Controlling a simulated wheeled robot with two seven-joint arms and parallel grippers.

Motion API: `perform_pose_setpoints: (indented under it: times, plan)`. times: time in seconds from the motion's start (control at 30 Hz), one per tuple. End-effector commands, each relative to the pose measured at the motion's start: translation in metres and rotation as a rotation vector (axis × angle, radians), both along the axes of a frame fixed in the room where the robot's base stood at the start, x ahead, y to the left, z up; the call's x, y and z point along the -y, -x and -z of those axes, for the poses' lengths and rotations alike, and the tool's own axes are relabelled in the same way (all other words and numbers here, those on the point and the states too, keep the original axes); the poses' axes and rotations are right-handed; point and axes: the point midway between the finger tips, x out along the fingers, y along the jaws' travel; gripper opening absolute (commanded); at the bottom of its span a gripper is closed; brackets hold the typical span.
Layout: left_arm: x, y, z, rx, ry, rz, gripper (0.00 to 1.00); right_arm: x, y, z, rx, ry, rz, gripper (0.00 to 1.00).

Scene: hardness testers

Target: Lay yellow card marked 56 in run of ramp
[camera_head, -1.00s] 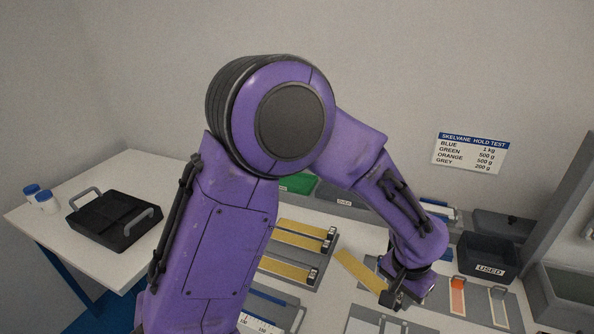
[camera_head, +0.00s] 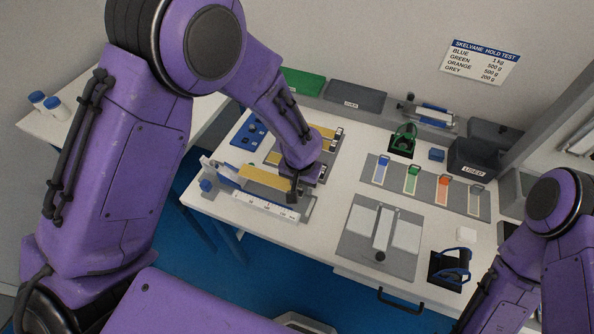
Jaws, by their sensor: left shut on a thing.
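My left gripper (camera_head: 293,186) is shut on the right end of a long yellow card (camera_head: 263,178), which points left and lies nearly flat. Any number on the card is too small to read. What looks like the ramp (camera_head: 262,207), a low grey-white device with a printed scale along its front, stands at the table's front left. The card is over or just behind this scale; I cannot tell whether it touches the run. My left wrist hides part of the area behind. My right arm shows at the lower right, but its gripper is out of view.
More yellow cards (camera_head: 322,131) lie in a grey holder behind my left wrist. A grey board with pale plates (camera_head: 407,236) lies right of the ramp. Coloured strips (camera_head: 412,181) lie on a grey mat, near a black USED bin (camera_head: 474,157). Bare white table lies between.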

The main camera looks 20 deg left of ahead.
Motion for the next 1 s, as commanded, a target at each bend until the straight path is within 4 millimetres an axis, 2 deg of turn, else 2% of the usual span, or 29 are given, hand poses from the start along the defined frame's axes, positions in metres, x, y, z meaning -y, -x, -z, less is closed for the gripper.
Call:
perform_pose_setpoints:
  times: [0.03,0.13,0.6,1.0]
  plan:
    - [0.006,0.007,-0.006,-0.006,0.001,0.009,0.00,0.000,0.000,-0.022,0.000,0.000,0.000,0.48]
    - [0.013,0.012,0.005,-0.004,0.010,0.011,0.00,0.000,0.000,-0.025,0.000,0.000,0.000,0.48]
    - [0.013,0.013,0.046,-0.001,0.012,0.010,0.00,0.000,0.000,0.021,0.000,0.000,0.000,0.48]
    - [0.013,0.012,0.053,0.000,0.012,0.009,0.00,0.000,0.000,0.020,0.000,0.000,0.000,0.48]
